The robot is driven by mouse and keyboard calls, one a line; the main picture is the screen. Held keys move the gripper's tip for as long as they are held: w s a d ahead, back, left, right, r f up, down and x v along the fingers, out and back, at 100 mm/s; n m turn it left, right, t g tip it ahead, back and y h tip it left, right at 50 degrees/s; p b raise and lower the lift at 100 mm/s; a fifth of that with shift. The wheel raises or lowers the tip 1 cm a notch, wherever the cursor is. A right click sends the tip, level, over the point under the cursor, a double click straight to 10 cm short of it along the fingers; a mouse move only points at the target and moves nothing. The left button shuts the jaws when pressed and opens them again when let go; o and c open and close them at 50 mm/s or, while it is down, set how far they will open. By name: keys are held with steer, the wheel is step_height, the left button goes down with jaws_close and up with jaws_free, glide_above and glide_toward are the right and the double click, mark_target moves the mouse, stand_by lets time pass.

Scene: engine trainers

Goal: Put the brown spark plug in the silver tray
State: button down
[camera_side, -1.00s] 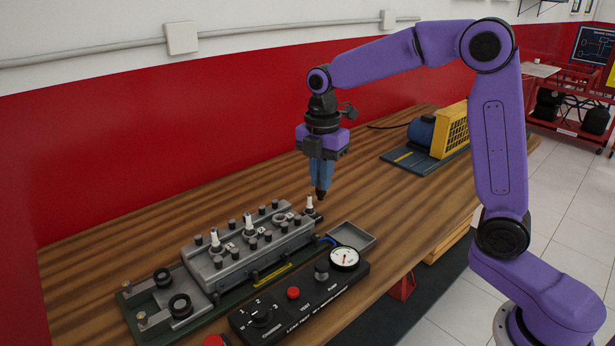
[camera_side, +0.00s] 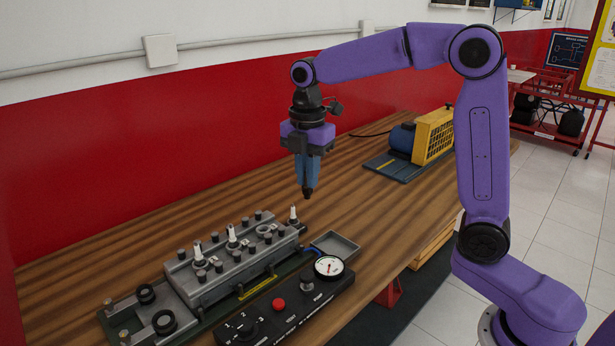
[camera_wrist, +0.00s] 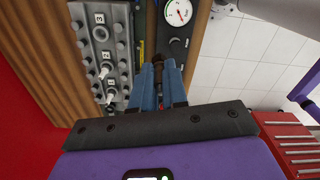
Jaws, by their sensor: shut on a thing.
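My gripper (camera_side: 308,188) hangs over the bench, pointing down, above and behind the silver tray. Its blue fingers are shut on a small dark brown piece, which I take to be the brown spark plug (camera_wrist: 158,62); the fingers hide most of it. In the side view only a dark tip shows below the fingers. The silver tray (camera_side: 345,237) is a shallow grey box on the bench, beside the gauge. It looks empty. The held piece is apart from the tray and well above it.
A grey cylinder head (camera_side: 220,278) with several white spark plugs (camera_side: 232,236) stands left of the tray. A black control panel (camera_side: 290,318) with a gauge (camera_side: 329,266) lies in front. A yellow-guarded machine (camera_side: 432,138) stands behind.

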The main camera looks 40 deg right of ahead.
stand_by(0.4)
steer(key=s+d+f, duration=1)
steer(key=s+d, duration=0.1)
steer(key=s, duration=0.1)
steer(key=w+f, duration=0.3)
steer(key=w, duration=0.1)
steer(key=w+d+f, duration=0.1)
steer(key=w+f, duration=0.2)
steer(key=w, duration=0.2)
steer(key=w+f, duration=0.3)
steer(key=w, duration=0.1)
steer(key=shift+w+d+f, duration=0.25)
steer(key=shift+w+f, duration=0.1)
steer(key=shift+f, duration=1.6)
steer(key=shift+f, duration=0.15)
